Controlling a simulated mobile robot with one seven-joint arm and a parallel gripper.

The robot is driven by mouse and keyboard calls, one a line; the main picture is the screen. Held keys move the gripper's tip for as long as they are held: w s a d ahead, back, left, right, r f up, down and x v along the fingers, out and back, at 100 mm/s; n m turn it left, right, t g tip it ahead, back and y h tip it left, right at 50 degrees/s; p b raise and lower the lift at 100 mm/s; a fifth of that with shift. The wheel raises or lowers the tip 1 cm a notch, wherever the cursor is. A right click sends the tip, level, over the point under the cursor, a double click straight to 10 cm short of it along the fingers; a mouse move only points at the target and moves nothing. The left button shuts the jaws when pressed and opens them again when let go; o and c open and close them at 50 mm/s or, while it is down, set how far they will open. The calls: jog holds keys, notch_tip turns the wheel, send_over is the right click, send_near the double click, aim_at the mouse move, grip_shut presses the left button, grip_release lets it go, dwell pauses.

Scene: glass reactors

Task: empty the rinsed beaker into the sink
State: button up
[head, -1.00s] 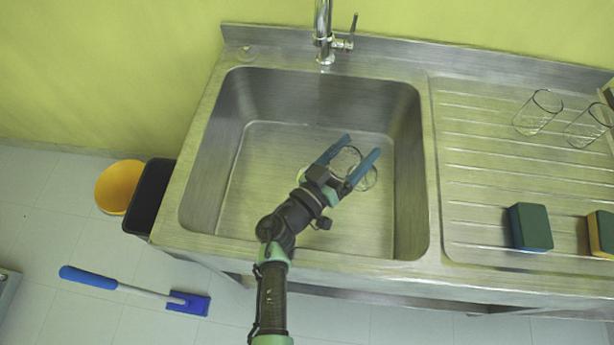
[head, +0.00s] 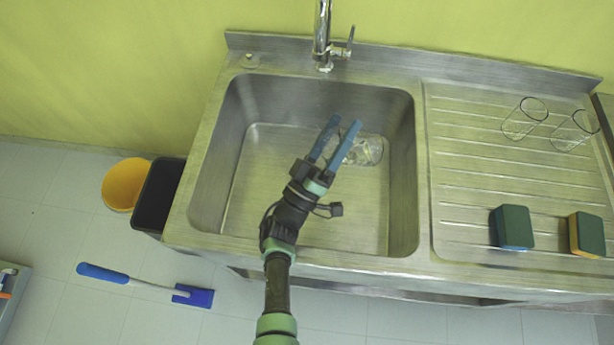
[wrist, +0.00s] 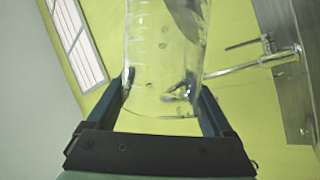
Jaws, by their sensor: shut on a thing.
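A clear glass beaker (head: 364,151) is held over the basin of the steel sink (head: 250,190). In the head view it lies tilted over on its side, pointing right. It also shows in the wrist view (wrist: 160,65), with graduation marks on its wall and what looks like liquid inside; how much I cannot tell. My gripper (head: 341,130) is shut on the beaker, with one blue finger on each side of it. The gripper is above the basin, right of its middle. The beaker's far end is cut off in the wrist view.
The tap (head: 323,40) stands at the sink's back edge. On the ribbed drainboard at right are two upturned or standing glasses (head: 525,118) and two sponges (head: 513,228).

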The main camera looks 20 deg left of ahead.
jog(key=shift+s+a+r+n, duration=0.1)
jog(key=shift+a+r+n, duration=0.05)
jog(key=shift+r+n, duration=0.3)
jog(key=shift+s+a+r+n+t+y+p, duration=0.35)
jog(key=shift+a+r+n+t+y, duration=0.15)
jog(key=shift+n, duration=0.1)
jog(key=shift+s+a+r+n+t+y+p, duration=0.3)
jog(key=shift+a+r+n+t+y, duration=0.15)
jog(key=shift+a+n+y, duration=0.1)
jog(key=shift+f+b, duration=0.2)
jog(key=shift+b, duration=0.15)
jog(key=shift+r+n+t+y, duration=0.1)
jog(key=shift+n+t+y, duration=0.15)
jog(key=shift+n+y, duration=0.35)
jog(key=shift+s+a+n+b, duration=0.1)
jog(key=shift+a+n+b, duration=0.05)
jog(key=shift+n+b, duration=0.35)
jog(key=shift+a+r+n+t+y, duration=0.15)
jog(key=shift+r+n+t+y, duration=0.1)
jog(key=shift+n+y, duration=0.3)
jog(key=shift+a+r+n+t+y, duration=0.2)
jog(key=shift+n+y, duration=0.15)
jog(key=shift+y, duration=0.25)
jog(key=shift+s+r+n, duration=0.1)
jog(key=shift+s+n, duration=0.05)
jog(key=shift+n, duration=0.15)
